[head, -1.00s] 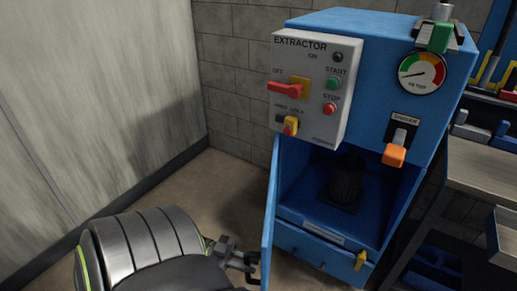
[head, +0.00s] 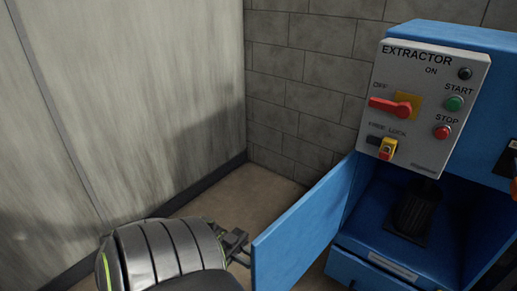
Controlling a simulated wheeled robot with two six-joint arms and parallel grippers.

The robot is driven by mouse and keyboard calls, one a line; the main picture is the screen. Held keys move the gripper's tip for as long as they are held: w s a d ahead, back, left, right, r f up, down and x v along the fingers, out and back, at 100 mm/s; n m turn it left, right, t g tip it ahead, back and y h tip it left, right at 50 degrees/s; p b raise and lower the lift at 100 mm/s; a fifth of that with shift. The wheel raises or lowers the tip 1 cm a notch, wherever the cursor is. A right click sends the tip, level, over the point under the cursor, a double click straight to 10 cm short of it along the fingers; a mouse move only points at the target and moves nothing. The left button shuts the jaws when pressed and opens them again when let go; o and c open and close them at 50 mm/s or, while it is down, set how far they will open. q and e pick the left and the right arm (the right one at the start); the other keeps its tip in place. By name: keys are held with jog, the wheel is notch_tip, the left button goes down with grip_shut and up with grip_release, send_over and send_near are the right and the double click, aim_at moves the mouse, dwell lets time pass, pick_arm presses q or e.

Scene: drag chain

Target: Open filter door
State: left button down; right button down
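The blue filter door (head: 303,226) stands swung wide open to the left of the blue extractor cabinet (head: 458,40). The cabinet's lower compartment is exposed, with a dark cylindrical filter (head: 414,207) standing inside. My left gripper (head: 240,252) is at the door's outer left edge, partly hidden behind the door. Its fingertips are too small and covered to tell whether they are open, shut or touching the door. My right gripper is not in view.
A grey control panel (head: 425,95) with a red switch (head: 394,106) juts out above the compartment. A block wall (head: 300,80) stands behind, and a grey panel wall (head: 130,100) stands at left. Some bare floor shows between the door and the walls.

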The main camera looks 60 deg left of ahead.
pick_arm(q)
jog(key=shift+s+a+b, duration=0.15)
jog(key=shift+a+b, duration=0.25)
jog(key=shift+a, duration=0.75)
jog(key=c, duration=1.4)
grip_release()
jog(key=shift+c, duration=0.2)
